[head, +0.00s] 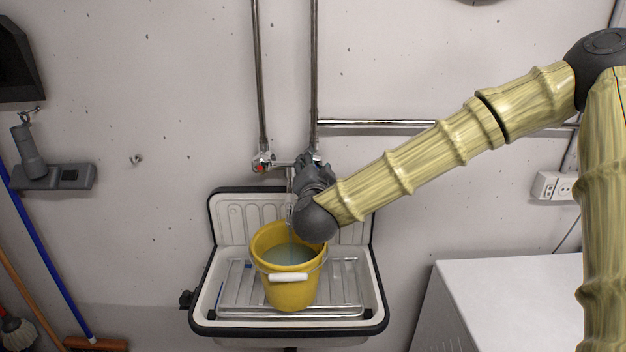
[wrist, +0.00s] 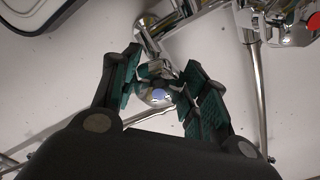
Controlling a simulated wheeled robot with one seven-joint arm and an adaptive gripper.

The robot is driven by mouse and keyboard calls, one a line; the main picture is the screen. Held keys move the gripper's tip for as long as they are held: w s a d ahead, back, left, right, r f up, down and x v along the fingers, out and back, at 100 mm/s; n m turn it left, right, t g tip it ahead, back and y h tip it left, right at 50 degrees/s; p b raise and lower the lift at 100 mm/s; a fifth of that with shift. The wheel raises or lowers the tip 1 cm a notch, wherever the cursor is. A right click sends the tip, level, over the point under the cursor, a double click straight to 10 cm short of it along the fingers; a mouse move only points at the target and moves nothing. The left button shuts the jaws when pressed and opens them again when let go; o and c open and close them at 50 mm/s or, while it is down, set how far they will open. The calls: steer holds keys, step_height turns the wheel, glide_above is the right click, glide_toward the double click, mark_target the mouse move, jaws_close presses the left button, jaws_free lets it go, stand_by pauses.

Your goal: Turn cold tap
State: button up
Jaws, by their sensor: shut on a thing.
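The cold tap (wrist: 157,96) is a chrome knob with a blue mark, seen in the wrist view between my fingers. My gripper (wrist: 160,84) is shut on it, with a green-padded finger on each side. In the head view my gripper (head: 311,162) is at the right end of the wall mixer and hides most of the cold tap. The hot tap (head: 262,164), marked red, is at the left end of the mixer; it also shows at the top right of the wrist view (wrist: 312,22).
A yellow bucket (head: 291,293) holding bluish water stands on the rack of the white sink (head: 206,290), below my gripper. Vertical pipes (head: 260,75) rise from the mixer. A white machine (head: 500,300) is at lower right. Brooms lean at left.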

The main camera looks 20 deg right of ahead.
steer(key=shift+m+b, duration=1.75)
steer(key=shift+m, duration=0.15)
steer(key=o, duration=1)
steer(key=v, duration=1.2)
